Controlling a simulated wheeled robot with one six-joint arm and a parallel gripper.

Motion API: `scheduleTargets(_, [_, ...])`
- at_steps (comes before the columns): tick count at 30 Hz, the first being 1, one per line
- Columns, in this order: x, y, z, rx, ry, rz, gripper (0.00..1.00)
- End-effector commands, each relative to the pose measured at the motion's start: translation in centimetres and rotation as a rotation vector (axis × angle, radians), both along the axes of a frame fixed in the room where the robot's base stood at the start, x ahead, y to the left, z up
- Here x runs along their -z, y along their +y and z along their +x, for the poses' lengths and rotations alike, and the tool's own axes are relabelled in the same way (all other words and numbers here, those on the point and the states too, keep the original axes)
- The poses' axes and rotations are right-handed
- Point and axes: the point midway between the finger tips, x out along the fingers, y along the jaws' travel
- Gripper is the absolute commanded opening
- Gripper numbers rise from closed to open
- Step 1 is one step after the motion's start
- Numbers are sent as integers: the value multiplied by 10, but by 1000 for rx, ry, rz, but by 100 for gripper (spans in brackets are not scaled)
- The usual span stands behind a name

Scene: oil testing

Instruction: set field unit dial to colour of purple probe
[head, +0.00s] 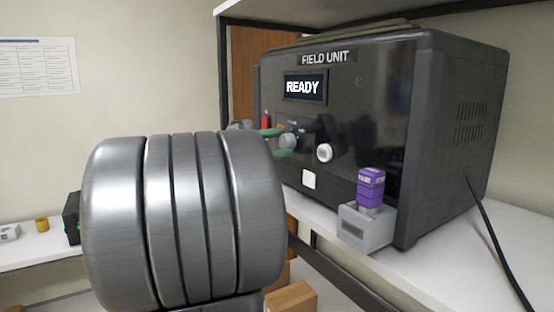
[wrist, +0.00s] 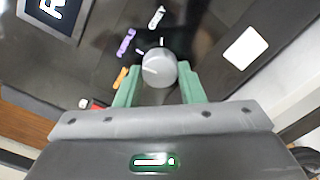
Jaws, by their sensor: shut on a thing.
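The black field unit (head: 385,110) shows READY on its display (head: 303,87). My gripper (wrist: 160,85) has green fingers on either side of a round grey dial (wrist: 160,66) on its front, shut on it. A purple mark (wrist: 125,41) and a white mark (wrist: 157,17) sit farther around the dial; a red patch (wrist: 99,103) shows partly behind the left finger. The purple probe (head: 370,187) stands upright in a grey holder (head: 365,232) before the unit.
A white knob (head: 324,153) and a white square (head: 308,179) are on the unit's front; the square also shows in the wrist view (wrist: 245,48). A black cable (head: 497,245) hangs at the right. A cardboard box (head: 291,298) lies below the shelf (head: 440,268).

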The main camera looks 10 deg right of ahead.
Motion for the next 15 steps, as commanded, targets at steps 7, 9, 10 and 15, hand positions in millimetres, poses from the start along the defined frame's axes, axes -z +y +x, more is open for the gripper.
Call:
scheduleTargets(7, [3, 0, 0, 0, -104, 39, 12])
scheduleTargets(9, [3, 0, 0, 0, -120, 46, 12])
scheduleTargets(10, [2, 0, 0, 0, -127, 49, 12])
scheduleTargets(15, [1, 0, 0, 0, -146, 55, 12])
